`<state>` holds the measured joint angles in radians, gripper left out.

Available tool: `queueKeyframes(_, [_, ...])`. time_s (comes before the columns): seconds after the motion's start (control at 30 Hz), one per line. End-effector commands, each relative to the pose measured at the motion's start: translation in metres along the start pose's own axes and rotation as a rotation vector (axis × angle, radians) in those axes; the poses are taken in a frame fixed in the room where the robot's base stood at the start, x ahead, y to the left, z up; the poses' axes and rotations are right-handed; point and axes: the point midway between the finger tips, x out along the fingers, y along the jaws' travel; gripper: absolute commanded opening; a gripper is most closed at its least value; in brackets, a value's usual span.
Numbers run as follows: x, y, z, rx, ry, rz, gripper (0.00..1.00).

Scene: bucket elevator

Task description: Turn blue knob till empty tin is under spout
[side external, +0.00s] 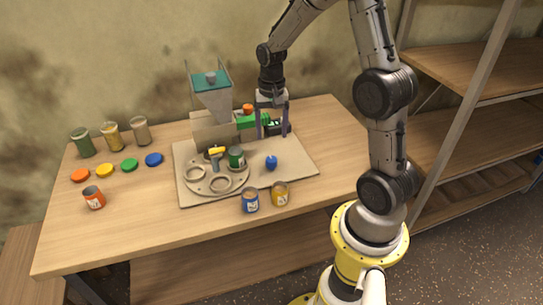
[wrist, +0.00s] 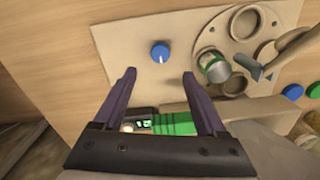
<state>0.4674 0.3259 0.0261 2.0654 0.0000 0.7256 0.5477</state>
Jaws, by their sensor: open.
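The blue knob (side external: 271,162) stands on the pale board, right of the round turntable (side external: 240,181). In the wrist view the knob (wrist: 160,52) has a white mark pointing down the picture. A green tin (side external: 236,158) sits in a turntable ring; in the wrist view this tin (wrist: 214,67) appears grey inside. The grey spout (side external: 215,164) is beside the green tin, not clearly over it; it also shows in the wrist view (wrist: 257,71). Other visible rings look empty. My gripper (side external: 272,136) is open and empty, behind the knob and apart from it.
A hopper (side external: 213,98) stands behind the turntable. A green device with a display (wrist: 172,124) lies below my fingers in the wrist view. A blue tin (side external: 250,203) and a yellow tin (side external: 280,195) stand at the board's front edge. An orange tin (side external: 94,198), lids and jars are left.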

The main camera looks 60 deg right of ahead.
Motion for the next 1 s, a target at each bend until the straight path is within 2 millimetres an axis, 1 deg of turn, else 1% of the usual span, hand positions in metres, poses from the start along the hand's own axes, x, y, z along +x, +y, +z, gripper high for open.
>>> queueKeyframes(0.03, [0.011, 0.001, 0.001, -0.001, -0.006, 0.003, 0.74])
queueKeyframes(0.3, [0.063, 0.000, 0.001, -0.001, -0.004, 0.003, 0.74])
queueKeyframes(0.4, [0.078, 0.000, 0.001, -0.001, -0.004, 0.002, 0.74])
queueKeyframes(0.5, [0.089, 0.000, 0.001, -0.001, -0.003, 0.001, 0.74])
queueKeyframes(0.7, [0.098, 0.000, 0.000, -0.001, 0.000, 0.000, 0.74])
queueKeyframes(0.93, [0.098, 0.000, 0.000, -0.001, 0.001, -0.001, 0.74])
queueKeyframes(0.97, [0.098, 0.000, 0.000, -0.001, 0.001, -0.001, 0.72])
queueKeyframes(1.0, [0.098, 0.000, 0.000, -0.001, 0.001, -0.001, 0.65])
